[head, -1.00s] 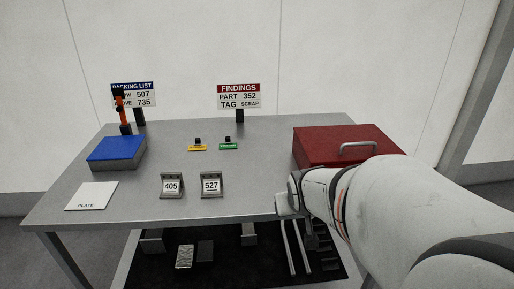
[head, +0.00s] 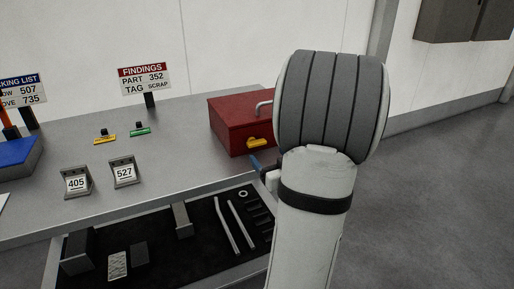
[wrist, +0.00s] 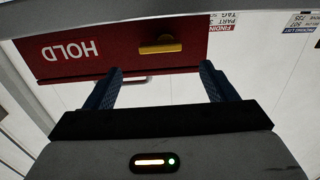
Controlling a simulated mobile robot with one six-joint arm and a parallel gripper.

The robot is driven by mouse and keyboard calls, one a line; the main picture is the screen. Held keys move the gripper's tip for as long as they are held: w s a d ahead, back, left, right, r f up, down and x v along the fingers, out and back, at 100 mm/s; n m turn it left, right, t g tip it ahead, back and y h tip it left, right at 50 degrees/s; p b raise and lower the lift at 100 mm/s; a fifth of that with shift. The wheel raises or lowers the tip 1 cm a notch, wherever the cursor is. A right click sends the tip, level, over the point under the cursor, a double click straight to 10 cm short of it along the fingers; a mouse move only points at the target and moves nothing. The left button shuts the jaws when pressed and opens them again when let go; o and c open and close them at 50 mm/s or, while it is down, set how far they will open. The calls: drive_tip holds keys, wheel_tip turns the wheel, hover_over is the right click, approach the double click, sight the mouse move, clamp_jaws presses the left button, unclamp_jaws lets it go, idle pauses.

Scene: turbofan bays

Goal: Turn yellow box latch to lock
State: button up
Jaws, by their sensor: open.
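The red box (head: 228,125) stands at the right end of the table, its lid down and a grey handle on top. Its yellow latch (head: 258,142) is on the front face and lies roughly level. In the wrist view the box front (wrist: 110,50) appears upside down with the word HOLD, and the yellow latch (wrist: 160,46) shows beyond the fingertips. My gripper (wrist: 160,78) is open and empty, its two blue fingers apart and pointing at the box front, with the latch between their lines. In the head view, my arm hides most of the gripper; a blue finger (head: 256,163) shows just below the latch.
Number stands 405 (head: 76,182) and 527 (head: 124,171), a yellow tag (head: 105,138) and a green tag (head: 140,131) are on the table. An open drawer (head: 150,225) with tools and parts sits below the front edge. The floor at right is clear.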

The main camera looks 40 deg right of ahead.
sight(258, 145)
drive_tip(key=x, duration=0.7)
drive_tip(key=shift+p, duration=0.35)
drive_tip(key=shift+s, duration=0.1)
drive_tip(key=c, duration=0.9)
drive_tip(key=shift+a, duration=0.25)
drive_tip(key=shift+c, duration=0.4)
drive_tip(key=shift+d+f, duration=0.1)
